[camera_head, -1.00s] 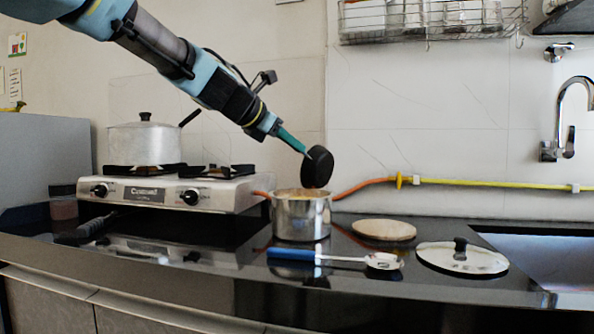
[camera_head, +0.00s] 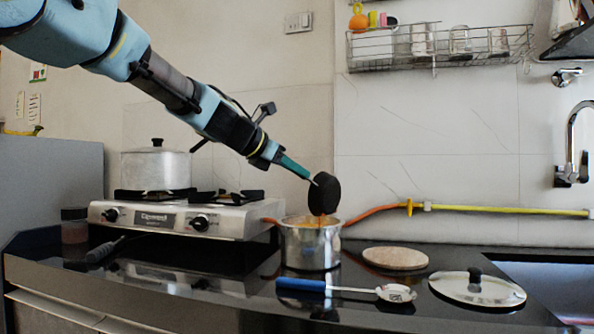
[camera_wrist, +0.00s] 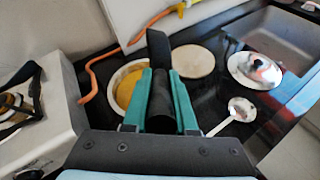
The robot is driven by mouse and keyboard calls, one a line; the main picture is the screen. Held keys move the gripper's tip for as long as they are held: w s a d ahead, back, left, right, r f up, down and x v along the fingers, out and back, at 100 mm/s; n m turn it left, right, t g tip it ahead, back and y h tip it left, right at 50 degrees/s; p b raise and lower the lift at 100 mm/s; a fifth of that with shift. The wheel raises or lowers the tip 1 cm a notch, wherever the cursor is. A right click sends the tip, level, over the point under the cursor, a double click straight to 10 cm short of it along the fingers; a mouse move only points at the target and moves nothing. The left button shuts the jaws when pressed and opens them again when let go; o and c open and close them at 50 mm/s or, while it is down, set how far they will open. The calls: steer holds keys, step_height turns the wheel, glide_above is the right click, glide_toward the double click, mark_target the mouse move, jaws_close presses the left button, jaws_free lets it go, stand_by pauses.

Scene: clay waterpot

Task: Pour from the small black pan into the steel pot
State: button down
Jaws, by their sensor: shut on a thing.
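The small black pan (camera_head: 324,194) is tilted steeply on its side just above the steel pot, with its underside toward the head camera. A thin orange-brown stream shows below its lower edge, over the pot mouth. The steel pot (camera_head: 310,248) stands upright on the black counter, and yellow-orange content shows inside it in the wrist view (camera_wrist: 125,88). My gripper (camera_head: 295,169) is shut on the pan's handle. In the wrist view its green fingers (camera_wrist: 160,100) lie on both sides of the dark handle. The pan's inside is hidden.
A two-burner stove (camera_head: 185,217) with a lidded pot (camera_head: 156,170) stands left. A blue-handled ladle (camera_head: 345,289) lies in front of the steel pot. A round wooden board (camera_head: 395,258) and a lid (camera_head: 477,288) lie right, near the sink (camera_head: 550,285). An orange hose (camera_head: 375,212) runs behind.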

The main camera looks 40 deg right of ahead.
steer(key=shift+w+r, duration=0.1)
steer(key=shift+w, duration=0.15)
stand_by(0.3)
steer(key=shift+w+a+n+g+p, duration=0.15)
steer(key=shift+w+n+g+p, duration=0.25)
steer(key=shift+p, duration=0.1)
steer(key=shift+r, duration=0.1)
